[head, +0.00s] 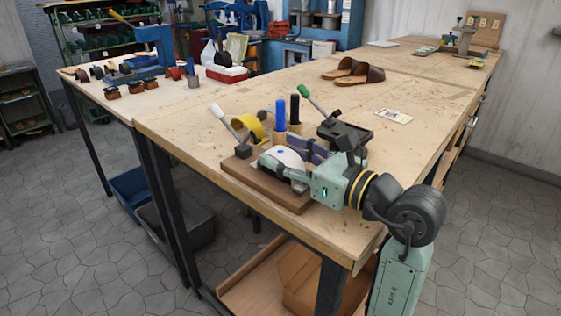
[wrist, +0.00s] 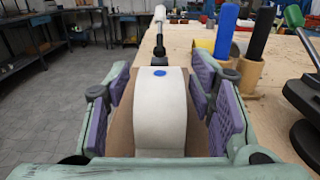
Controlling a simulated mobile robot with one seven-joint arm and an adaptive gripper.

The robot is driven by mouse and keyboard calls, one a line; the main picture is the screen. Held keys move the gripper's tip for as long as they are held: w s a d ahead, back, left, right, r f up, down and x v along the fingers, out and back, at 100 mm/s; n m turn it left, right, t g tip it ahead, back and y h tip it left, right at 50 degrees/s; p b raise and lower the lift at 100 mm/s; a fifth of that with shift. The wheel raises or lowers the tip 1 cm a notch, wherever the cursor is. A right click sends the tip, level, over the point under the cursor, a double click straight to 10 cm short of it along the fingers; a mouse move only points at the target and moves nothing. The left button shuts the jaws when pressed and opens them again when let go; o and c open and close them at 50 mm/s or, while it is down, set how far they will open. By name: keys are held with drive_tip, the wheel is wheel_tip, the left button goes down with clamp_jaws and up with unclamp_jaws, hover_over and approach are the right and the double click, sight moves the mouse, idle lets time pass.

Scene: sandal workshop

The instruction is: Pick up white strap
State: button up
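The white strap (head: 291,158) is a curved white band with a blue dot. It arches over a brown wooden board (head: 235,167) near the front of the workbench. In the wrist view the strap (wrist: 160,112) stands in the middle, between the purple pads of my gripper (wrist: 162,95). A gap shows between the strap and the pads on both sides, so my gripper is open around it. In the head view my gripper (head: 288,164) reaches in from the right, and its fingers partly hide the strap.
A white-handled clamp (head: 226,120) stands just behind the strap. Blue-handled (head: 279,114) and black-handled tools, a yellow roll (head: 254,127) and a black device with a green handle (head: 345,132) stand close by. Brown sandals (head: 352,71) and a label card (head: 394,116) lie farther back.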

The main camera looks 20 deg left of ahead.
drive_tip(key=c, duration=0.7)
drive_tip(key=shift+r, duration=0.1)
